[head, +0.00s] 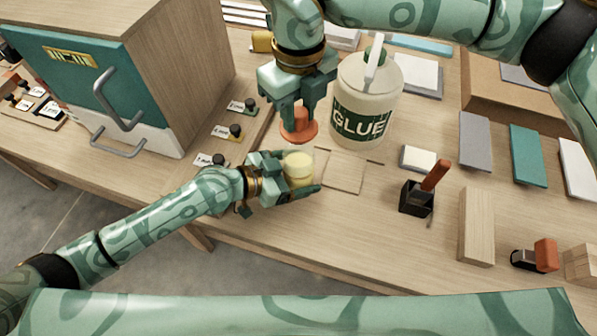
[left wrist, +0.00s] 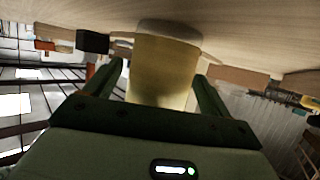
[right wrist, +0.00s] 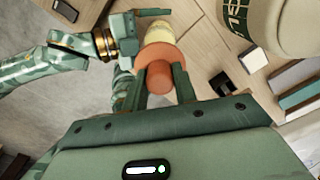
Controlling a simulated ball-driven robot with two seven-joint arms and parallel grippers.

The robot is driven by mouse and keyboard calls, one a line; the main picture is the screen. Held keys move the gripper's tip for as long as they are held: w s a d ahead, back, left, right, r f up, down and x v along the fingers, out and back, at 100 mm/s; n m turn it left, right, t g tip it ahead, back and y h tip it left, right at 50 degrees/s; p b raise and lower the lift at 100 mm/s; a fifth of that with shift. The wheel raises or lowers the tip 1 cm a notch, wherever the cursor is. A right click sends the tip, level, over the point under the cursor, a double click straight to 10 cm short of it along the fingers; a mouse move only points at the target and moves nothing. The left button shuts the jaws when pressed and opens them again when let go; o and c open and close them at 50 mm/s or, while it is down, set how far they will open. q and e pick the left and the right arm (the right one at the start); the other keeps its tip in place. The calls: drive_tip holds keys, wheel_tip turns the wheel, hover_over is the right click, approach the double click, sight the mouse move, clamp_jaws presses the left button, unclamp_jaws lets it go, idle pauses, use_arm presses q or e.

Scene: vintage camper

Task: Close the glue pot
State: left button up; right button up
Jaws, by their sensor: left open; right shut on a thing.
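The small pot (head: 299,170) with pale yellow contents stands on the bench, and its top looks uncovered. My left gripper (head: 291,174) is open with a finger on either side of it; the left wrist view shows the pot (left wrist: 160,68) between the spread fingers. My right gripper (head: 298,112) is shut on an orange-red lid (head: 299,133) by its knob. The lid is above and slightly behind the pot, apart from it in the head view. In the right wrist view the lid (right wrist: 155,57) partly hides the pot (right wrist: 158,31).
A big cream container labelled GLUE (head: 368,100) stands right of my right gripper. A thin square plate (head: 344,172) lies right of the pot. A black holder (head: 416,199) with an orange-handled tool and a wooden block (head: 477,228) stand further right. A teal-fronted cabinet (head: 90,85) is at left.

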sight(298, 131)
use_arm(q)
drive_tip(key=shift+d, duration=0.1)
drive_tip(key=c, duration=1.5)
drive_tip(key=shift+o, duration=0.2)
use_arm(e)
drive_tip(key=shift+f, duration=2.5)
drive_tip(key=shift+f, duration=0.9)
drive_tip(key=shift+f, duration=0.6)
drive_tip(key=o, duration=1)
